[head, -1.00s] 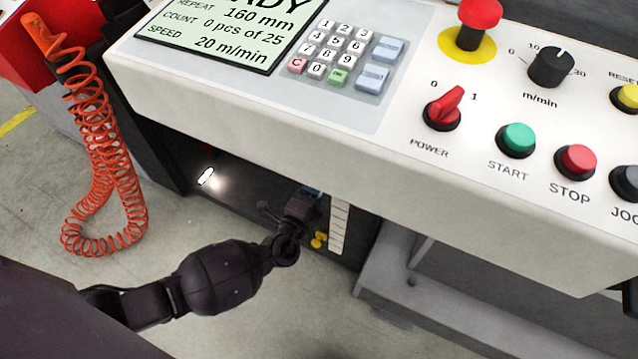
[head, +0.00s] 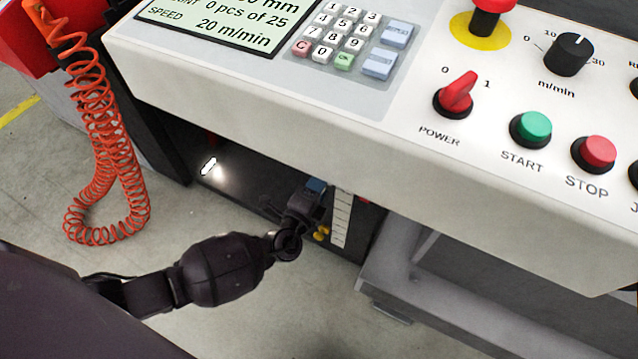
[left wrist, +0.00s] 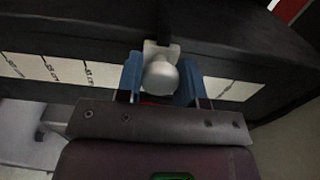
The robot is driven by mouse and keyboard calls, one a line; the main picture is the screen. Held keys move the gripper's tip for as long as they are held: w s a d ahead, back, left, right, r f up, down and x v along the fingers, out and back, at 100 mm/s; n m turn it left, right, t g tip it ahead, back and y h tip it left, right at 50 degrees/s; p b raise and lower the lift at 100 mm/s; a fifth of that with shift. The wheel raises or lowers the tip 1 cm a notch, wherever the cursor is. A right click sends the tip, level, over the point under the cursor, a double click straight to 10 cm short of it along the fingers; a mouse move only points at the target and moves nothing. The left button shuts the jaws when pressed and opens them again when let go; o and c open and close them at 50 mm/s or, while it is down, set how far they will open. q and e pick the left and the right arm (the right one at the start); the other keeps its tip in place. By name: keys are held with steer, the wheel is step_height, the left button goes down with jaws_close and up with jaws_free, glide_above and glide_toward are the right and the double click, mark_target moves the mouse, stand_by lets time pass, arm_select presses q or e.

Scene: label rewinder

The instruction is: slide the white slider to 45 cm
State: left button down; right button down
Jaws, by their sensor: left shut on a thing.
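In the left wrist view, the white slider (left wrist: 150,48) has a round pale knob (left wrist: 160,77) that sits between the blue fingers of my left gripper (left wrist: 160,82). The gripper is shut on this knob. Behind it runs a white scale strip (left wrist: 232,90) with printed marks, too blurred to read for certain. In the head view my left gripper (head: 314,190) is under the console's front edge, beside the upright scale strip. The slider is hidden there behind the gripper. My right gripper is not seen.
The white console (head: 300,125) with keypad and buttons overhangs the scale. An orange coiled hose (head: 108,165) hangs at the left. A grey frame (head: 430,270) stands to the right. A small lamp (head: 208,167) glows under the console.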

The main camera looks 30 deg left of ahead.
arm_select(q)
step_height(320, 180, down, 4)
steer(key=shift+r+b, duration=0.1)
steer(key=shift+b, duration=0.9)
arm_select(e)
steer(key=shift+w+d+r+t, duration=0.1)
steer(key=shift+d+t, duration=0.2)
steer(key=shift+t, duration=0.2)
arm_select(q)
steer(key=shift+r, duration=0.1)
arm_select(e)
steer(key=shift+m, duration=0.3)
arm_select(q)
steer(key=c, duration=0.7)
jaws_free()
steer(key=shift+c, duration=0.2)
